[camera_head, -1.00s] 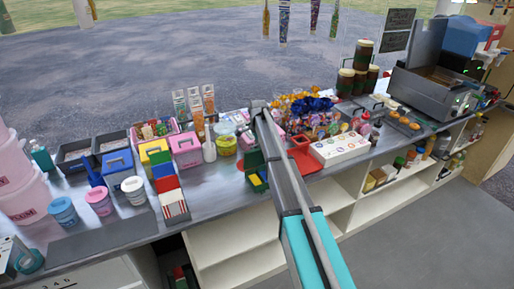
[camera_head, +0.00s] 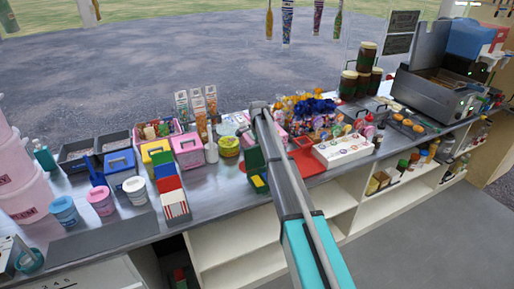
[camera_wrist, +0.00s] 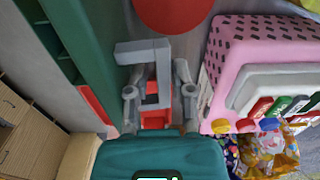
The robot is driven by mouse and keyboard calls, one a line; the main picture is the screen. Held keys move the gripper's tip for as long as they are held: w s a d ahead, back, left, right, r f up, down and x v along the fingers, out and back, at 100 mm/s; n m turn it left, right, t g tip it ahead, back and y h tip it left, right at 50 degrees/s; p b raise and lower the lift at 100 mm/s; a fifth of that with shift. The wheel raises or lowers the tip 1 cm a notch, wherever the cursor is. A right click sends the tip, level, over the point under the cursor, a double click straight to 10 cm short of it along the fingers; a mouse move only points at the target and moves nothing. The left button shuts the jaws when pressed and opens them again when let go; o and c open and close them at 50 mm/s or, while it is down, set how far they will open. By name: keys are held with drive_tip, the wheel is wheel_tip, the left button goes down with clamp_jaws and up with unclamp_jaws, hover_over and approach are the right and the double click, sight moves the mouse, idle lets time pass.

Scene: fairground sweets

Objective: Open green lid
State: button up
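A green container (camera_head: 256,163) with an upright green panel, which looks like its lid, stands near the counter's front edge in the head view. Yellow items (camera_head: 259,182) show at its foot. In the wrist view the tall green panel (camera_wrist: 83,50) fills the left side. A grey angled bar (camera_wrist: 143,52), seemingly a handle, stands out beside it. My gripper (camera_wrist: 158,72) has its fingers apart, one on each side of the bar's long part. I see no clear grip on it; contact is uncertain. In the head view my arm hides the gripper.
A pink patterned box (camera_wrist: 252,52) stands close on the right in the wrist view. A red tray (camera_head: 309,161) and a white box (camera_head: 342,151) lie right of the green container. The counter between is partly clear.

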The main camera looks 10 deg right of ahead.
drive_tip(key=shift+o, duration=0.9)
wheel_tip(320, 180, up, 13)
drive_tip(key=p, duration=1.3)
drive_tip(key=s+d+f+n+b, duration=0.1)
drive_tip(key=s+n, duration=0.3)
drive_tip(key=s, duration=1)
drive_tip(key=s+d+f+n+b, duration=0.1)
drive_tip(key=s+f+n+b, duration=0.2)
drive_tip(key=s, duration=1.1)
drive_tip(key=s+d+f+n+b, duration=0.2)
drive_tip(key=s+n, duration=0.5)
drive_tip(key=s, duration=0.7)
drive_tip(key=shift+s, duration=0.4)
